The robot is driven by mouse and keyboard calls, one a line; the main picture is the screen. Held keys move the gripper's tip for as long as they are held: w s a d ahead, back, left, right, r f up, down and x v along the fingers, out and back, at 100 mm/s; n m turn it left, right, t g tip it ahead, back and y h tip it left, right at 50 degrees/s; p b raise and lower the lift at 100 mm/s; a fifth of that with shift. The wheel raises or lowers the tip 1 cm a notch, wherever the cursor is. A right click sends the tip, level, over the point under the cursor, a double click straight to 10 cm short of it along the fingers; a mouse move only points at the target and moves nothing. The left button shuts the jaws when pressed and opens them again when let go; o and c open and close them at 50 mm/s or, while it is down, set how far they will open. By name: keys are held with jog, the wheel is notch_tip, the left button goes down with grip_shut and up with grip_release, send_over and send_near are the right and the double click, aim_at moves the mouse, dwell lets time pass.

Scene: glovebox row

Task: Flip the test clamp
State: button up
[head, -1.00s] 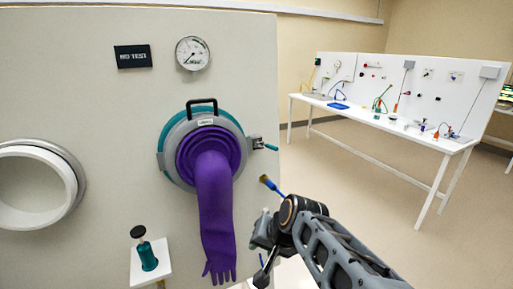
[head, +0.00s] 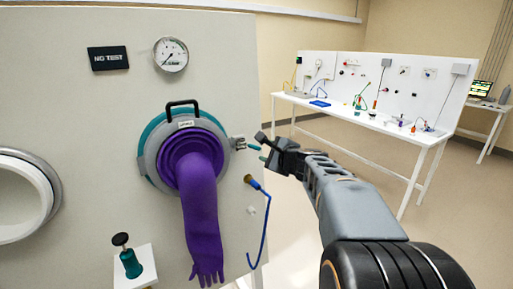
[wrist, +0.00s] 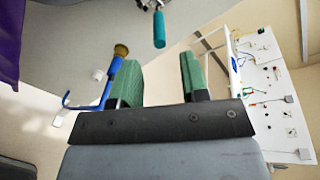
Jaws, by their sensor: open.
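The test clamp (head: 240,143) sits at the right edge of the teal and grey port ring (head: 147,150), with a teal-tipped lever pointing right. In the wrist view its teal handle (wrist: 159,30) hangs beyond my fingertips, roughly in line with the space between them. My gripper (head: 264,146) is just right of the clamp, open and empty. In the wrist view my gripper (wrist: 160,75) shows two green finger pads apart, not touching the handle.
A purple glove (head: 203,220) hangs from the port. A blue hose tool with a brass end (head: 252,182) hangs on the panel below the clamp, close to my left finger in the wrist view. A gauge (head: 171,54) and "NO TEST" sign (head: 108,59) are above. A white bench (head: 372,120) stands behind.

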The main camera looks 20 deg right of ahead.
aim_at(256, 148)
jog(key=x, duration=0.7)
jog(key=shift+w+a+p, duration=0.15)
jog(key=shift+w+p, duration=0.2)
jog(key=shift+p, duration=0.05)
grip_shut()
